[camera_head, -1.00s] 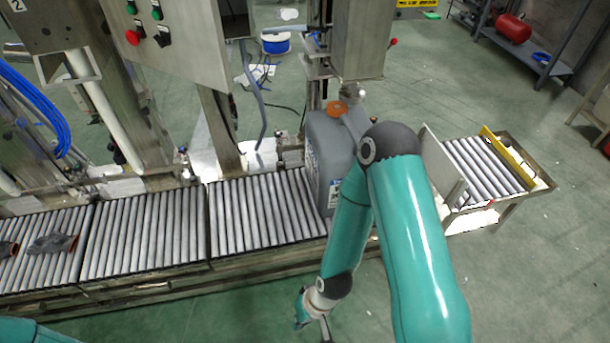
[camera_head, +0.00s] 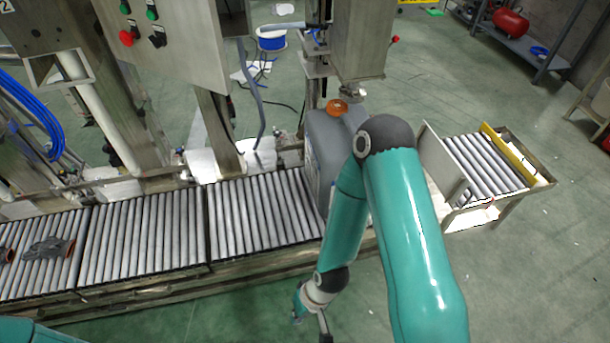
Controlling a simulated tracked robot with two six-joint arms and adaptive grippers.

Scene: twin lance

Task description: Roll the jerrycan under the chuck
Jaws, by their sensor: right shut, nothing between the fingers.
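The grey jerrycan (camera_head: 321,152) with an orange cap (camera_head: 337,107) stands upright on the roller conveyor (camera_head: 255,212), near its right end. My right arm hides much of its right side. The chuck (camera_head: 351,88) hangs below a steel housing, above and slightly right of the orange cap; a gap shows between them. My right gripper (camera_head: 312,318) is low in front of the conveyor, below the jerrycan and apart from it. It is shut and empty, partly cut by the bottom edge. My left gripper is not in view; only a piece of my left arm shows at bottom left.
Dark gloves (camera_head: 45,249) lie on the rollers at far left. A control box (camera_head: 165,45) with buttons stands behind the conveyor. An upright plate (camera_head: 443,165) and a short roller section (camera_head: 485,165) with a yellow rail lie to the right.

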